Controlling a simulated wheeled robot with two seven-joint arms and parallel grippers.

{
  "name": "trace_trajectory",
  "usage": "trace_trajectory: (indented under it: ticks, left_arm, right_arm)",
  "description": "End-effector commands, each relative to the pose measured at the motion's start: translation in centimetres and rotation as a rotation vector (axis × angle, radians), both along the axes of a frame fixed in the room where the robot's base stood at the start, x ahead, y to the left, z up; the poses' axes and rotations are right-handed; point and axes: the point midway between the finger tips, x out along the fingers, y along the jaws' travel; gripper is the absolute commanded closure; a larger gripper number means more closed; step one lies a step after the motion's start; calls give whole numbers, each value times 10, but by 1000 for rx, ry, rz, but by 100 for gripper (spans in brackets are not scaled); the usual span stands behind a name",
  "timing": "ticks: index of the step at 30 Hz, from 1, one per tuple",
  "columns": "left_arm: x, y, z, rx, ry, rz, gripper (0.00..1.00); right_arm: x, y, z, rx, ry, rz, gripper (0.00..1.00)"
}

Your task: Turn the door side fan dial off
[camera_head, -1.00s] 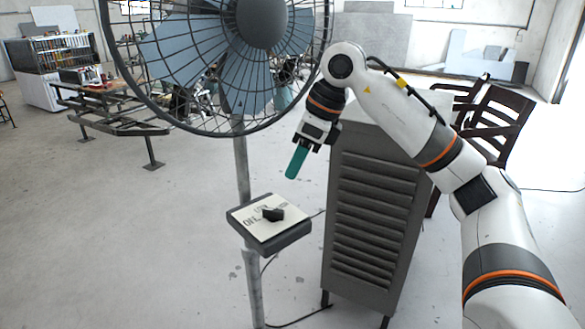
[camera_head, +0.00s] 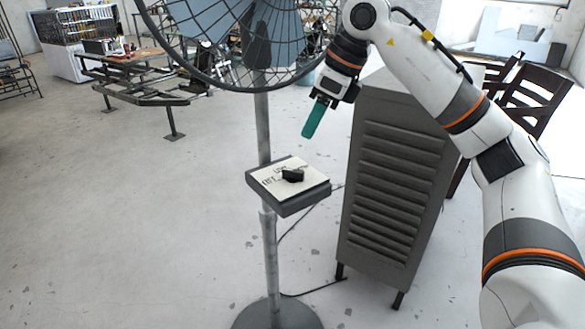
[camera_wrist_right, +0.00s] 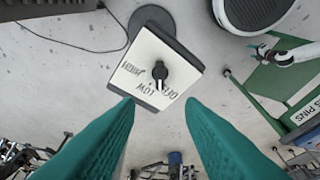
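The fan dial is a black knob (camera_head: 293,175) on a pale plate marked OFF, LOW and HIGH, on top of a grey box (camera_head: 290,205) fixed to the fan's pole (camera_head: 263,130). The right wrist view shows the knob (camera_wrist_right: 160,72) too; I cannot tell for sure which mark it points at. My right gripper (camera_head: 313,120) hangs above and behind the box, apart from it. Its teal fingers stand apart on either side of the plate in the right wrist view (camera_wrist_right: 165,125), with nothing between them. What seems to be my left gripper (camera_wrist_right: 262,52) is small in the right wrist view.
The fan's wire cage (camera_head: 250,75) rises behind the box. A grey louvred cabinet (camera_head: 395,190) stands close to the right, with dark wooden chairs (camera_head: 525,95) behind it. A cable (camera_head: 300,290) lies on the floor.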

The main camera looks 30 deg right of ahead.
Motion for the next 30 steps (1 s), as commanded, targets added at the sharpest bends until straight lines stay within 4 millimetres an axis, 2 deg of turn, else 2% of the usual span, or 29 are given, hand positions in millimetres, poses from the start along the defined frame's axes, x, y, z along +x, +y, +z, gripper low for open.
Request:
trace_trajectory:
  ticks: [15,21,30]
  left_arm:
    - [19,-2,46,-3,-29,5,35]
    - [21,-2,55,-3,-33,6,35]
    - [21,-2,57,-2,-32,6,35]
  right_arm:
    - [27,23,-88,0,2,-1,65]
    - [32,27,-103,0,2,-1,65]
    - [33,28,-106,-1,1,0,65]
